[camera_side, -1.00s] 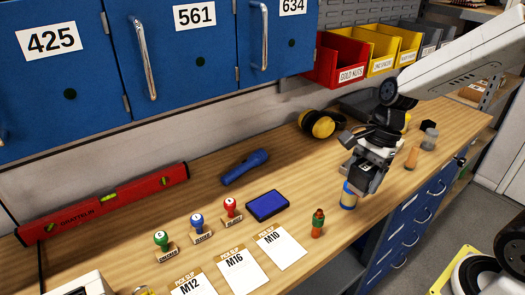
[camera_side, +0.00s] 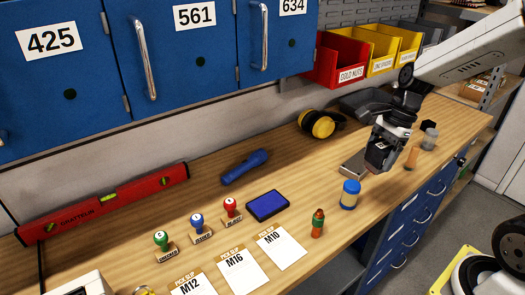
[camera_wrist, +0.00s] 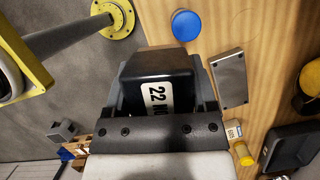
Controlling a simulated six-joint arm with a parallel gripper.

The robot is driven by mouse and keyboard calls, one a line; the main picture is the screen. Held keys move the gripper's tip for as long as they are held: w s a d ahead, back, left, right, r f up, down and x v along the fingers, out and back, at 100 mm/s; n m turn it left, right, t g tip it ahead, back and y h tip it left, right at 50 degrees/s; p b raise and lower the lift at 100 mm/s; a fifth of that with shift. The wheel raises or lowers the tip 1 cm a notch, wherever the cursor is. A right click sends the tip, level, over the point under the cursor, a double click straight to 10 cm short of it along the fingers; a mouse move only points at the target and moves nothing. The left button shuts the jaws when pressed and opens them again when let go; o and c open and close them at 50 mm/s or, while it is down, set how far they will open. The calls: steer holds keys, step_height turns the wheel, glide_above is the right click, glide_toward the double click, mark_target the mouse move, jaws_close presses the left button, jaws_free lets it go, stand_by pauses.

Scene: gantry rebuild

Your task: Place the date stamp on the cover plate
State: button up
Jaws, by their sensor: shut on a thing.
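My gripper (camera_side: 384,146) is shut on the date stamp (camera_wrist: 158,88), a black block with a white label reading "22 NO…", the rest cut off. In the side view the dark stamp (camera_side: 377,156) hangs below the jaws, seemingly above the bench and just right of the cover plate. The cover plate (camera_side: 353,164) is a flat grey metal rectangle on the wood, partly hidden by the stamp and the blue-lidded jar. The wrist view shows the bare plate (camera_wrist: 229,78) right of the stamp, apart from it in the picture.
A blue-lidded jar (camera_side: 349,195) stands close in front of the plate, and also shows in the wrist view (camera_wrist: 186,25). An orange-brown object (camera_side: 411,158) and a grey one (camera_side: 429,139) stand right of my gripper. Yellow earmuffs (camera_side: 319,124) lie behind. Bench's front edge is near.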

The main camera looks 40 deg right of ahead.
steer(key=d+r+m, duration=0.1)
steer(key=d+m, duration=0.1)
steer(key=d, duration=0.7)
steer(key=shift+s+d+r+m+t, duration=0.2)
steer(key=shift+s+r+m+t, duration=0.1)
steer(key=shift+s, duration=0.1)
steer(key=shift+f, duration=0.1)
glide_above(357, 161)
steer(key=s, duration=0.2)
steer(key=f, duration=0.8)
steer(key=shift+w+d+f, duration=0.1)
steer(key=shift+d+f, duration=0.1)
steer(key=shift+d, duration=0.1)
steer(key=shift+w+d+f, duration=0.15)
steer(key=shift+w+f, duration=0.25)
steer(key=shift+f, duration=0.05)
steer(key=shift+w+d+f, duration=0.1)
steer(key=shift+w+f, duration=0.15)
steer(key=shift+f, duration=1.6)
